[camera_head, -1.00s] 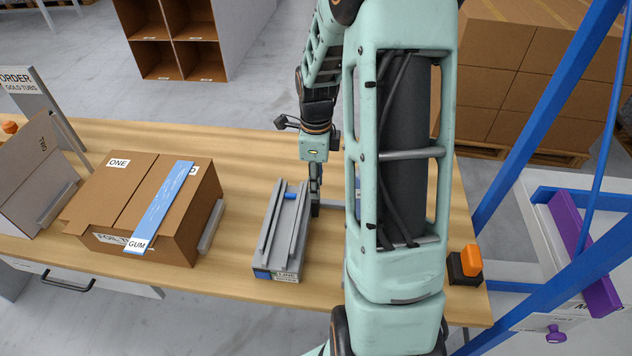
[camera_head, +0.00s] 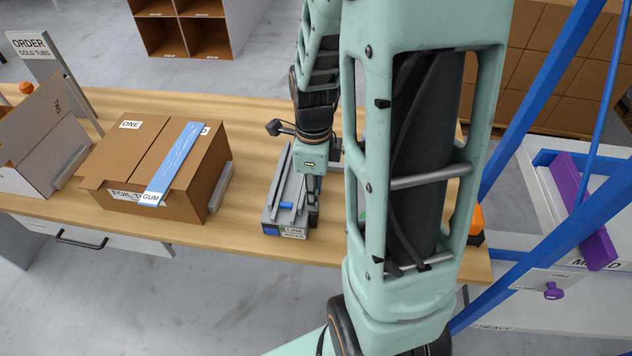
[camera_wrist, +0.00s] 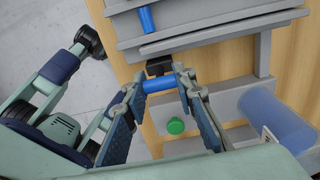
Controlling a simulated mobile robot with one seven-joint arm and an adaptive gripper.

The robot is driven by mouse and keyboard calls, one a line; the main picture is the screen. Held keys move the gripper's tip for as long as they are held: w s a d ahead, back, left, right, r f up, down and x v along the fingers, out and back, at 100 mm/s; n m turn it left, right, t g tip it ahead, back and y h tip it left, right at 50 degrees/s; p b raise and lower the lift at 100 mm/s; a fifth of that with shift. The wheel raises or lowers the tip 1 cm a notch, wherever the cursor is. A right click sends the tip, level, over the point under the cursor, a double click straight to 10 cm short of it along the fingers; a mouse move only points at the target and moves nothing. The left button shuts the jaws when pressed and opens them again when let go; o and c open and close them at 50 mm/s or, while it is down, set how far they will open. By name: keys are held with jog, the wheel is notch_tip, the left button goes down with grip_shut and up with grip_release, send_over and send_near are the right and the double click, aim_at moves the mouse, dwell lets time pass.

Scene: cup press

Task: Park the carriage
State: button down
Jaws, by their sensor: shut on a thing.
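A grey rail unit (camera_head: 273,205) with a label on its near end stands on the table, left of my arm. A blue piece (camera_head: 287,206) sits between its rails toward the near end. In the wrist view the grey rails (camera_wrist: 215,32) run across the top, with a blue piece (camera_wrist: 147,18) among them. My gripper (camera_wrist: 160,86) is shut on a blue handle (camera_wrist: 157,85) beside the rails. A black bracket (camera_wrist: 159,66) joins that handle to the rail side. In the head view my gripper (camera_head: 313,208) is at the unit's right side; its fingertips are hard to make out.
A brown carton (camera_head: 140,165) with a blue strip (camera_head: 175,162) stands left of the rail unit. A green button (camera_wrist: 175,127) and a clear blue cylinder (camera_wrist: 278,118) are near my gripper. An orange-topped block (camera_head: 476,220) and blue frame posts (camera_head: 545,150) stand at right.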

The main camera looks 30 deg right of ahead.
jog(key=shift+s+a, duration=0.2)
jog(key=shift+s, duration=0.15)
jog(key=shift+f, duration=0.1)
jog(key=c, duration=1.6)
grip_release()
jog(key=shift+s+a, duration=0.1)
jog(key=shift+r, duration=0.25)
notch_tip(320, 180, up, 12)
jog(key=shift+f, duration=0.15)
